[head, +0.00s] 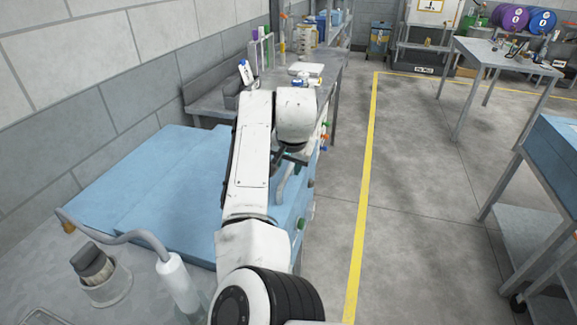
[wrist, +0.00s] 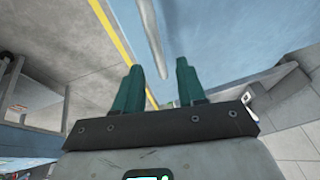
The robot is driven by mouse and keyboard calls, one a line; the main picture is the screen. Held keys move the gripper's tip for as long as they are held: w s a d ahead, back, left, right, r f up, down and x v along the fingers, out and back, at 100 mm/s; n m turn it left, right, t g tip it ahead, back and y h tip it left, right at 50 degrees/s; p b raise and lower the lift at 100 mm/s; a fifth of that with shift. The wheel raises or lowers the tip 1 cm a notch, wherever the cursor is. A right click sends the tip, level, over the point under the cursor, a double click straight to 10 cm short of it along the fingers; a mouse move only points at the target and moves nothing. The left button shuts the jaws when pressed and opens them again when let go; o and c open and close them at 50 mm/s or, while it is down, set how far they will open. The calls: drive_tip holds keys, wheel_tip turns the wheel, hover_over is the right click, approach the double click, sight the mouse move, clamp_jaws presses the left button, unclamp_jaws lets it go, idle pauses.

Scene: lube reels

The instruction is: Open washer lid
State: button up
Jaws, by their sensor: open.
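The washer (head: 150,185) is a large blue machine against the wall at the left in the head view. Its broad blue top lies flat, and the lid looks shut. A pale grey curved handle (head: 293,178) stands at its right front edge, partly hidden by my arm. In the wrist view the handle (wrist: 152,38) runs down from the top edge towards my fingers, with the blue washer surface (wrist: 230,30) behind it. My gripper (wrist: 158,68) has two teal fingers spread apart, with the handle's end seen between them. I cannot tell whether they touch it.
A grey bench (head: 210,100) with bottles stands beyond the washer. Floor around the yellow line (head: 364,190) is clear. A blue-topped table (head: 555,150) stands at right.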

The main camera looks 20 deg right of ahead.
drive_tip(key=shift+x, duration=1.1)
drive_tip(key=shift+c, duration=0.5)
clamp_jaws()
